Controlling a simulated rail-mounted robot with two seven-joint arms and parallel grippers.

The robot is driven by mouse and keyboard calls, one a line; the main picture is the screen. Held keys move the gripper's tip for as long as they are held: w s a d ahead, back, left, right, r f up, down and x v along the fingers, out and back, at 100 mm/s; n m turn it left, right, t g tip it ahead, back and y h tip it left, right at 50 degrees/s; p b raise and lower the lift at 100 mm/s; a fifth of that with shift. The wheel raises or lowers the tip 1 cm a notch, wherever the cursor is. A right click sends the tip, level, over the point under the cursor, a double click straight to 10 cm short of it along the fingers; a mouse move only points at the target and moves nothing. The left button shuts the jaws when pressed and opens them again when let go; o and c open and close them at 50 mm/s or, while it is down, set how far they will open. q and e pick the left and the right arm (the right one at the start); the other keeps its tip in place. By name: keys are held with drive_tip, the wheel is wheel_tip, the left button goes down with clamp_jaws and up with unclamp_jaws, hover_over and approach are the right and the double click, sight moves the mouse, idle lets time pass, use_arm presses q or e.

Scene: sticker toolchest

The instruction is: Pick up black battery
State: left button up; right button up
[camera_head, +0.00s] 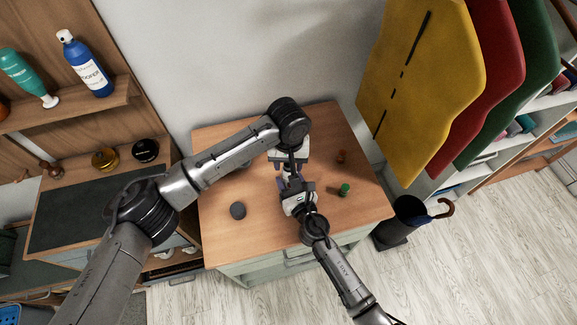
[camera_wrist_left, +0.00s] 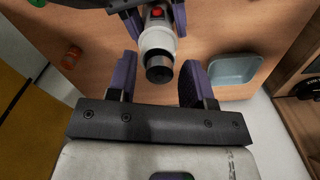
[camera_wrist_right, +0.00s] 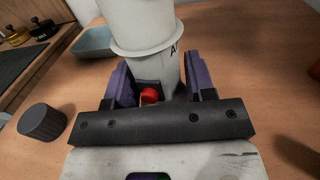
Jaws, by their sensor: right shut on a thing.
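My right gripper (camera_wrist_right: 155,85) is shut on a white flashlight (camera_wrist_right: 140,25) with a red button, held over the wooden tabletop. In the left wrist view the flashlight (camera_wrist_left: 158,38) has a black, silver-banded cylinder, seemingly the black battery (camera_wrist_left: 159,70), at its near end. My left gripper (camera_wrist_left: 158,85) is open, with its purple fingers on either side of that end and visible gaps. In the head view the two grippers face each other, and the left arm hides much of the flashlight. How deep the battery sits inside is hidden.
A dark ridged cylinder (camera_head: 237,210) stands on the tabletop (camera_head: 215,235). A green item (camera_head: 344,189) and an orange item (camera_head: 341,156) stand to the right. A shallow blue tray (camera_wrist_left: 235,69) lies on the table. An umbrella stand (camera_head: 400,222) is beyond the right edge.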

use_arm(q)
drive_tip(key=c, duration=0.8)
wheel_tip(320, 180, up, 10)
use_arm(e)
drive_tip(key=shift+f, duration=0.1)
idle(0.3)
drive_tip(key=o, duration=1)
drive_tip(key=shift+o, duration=0.2)
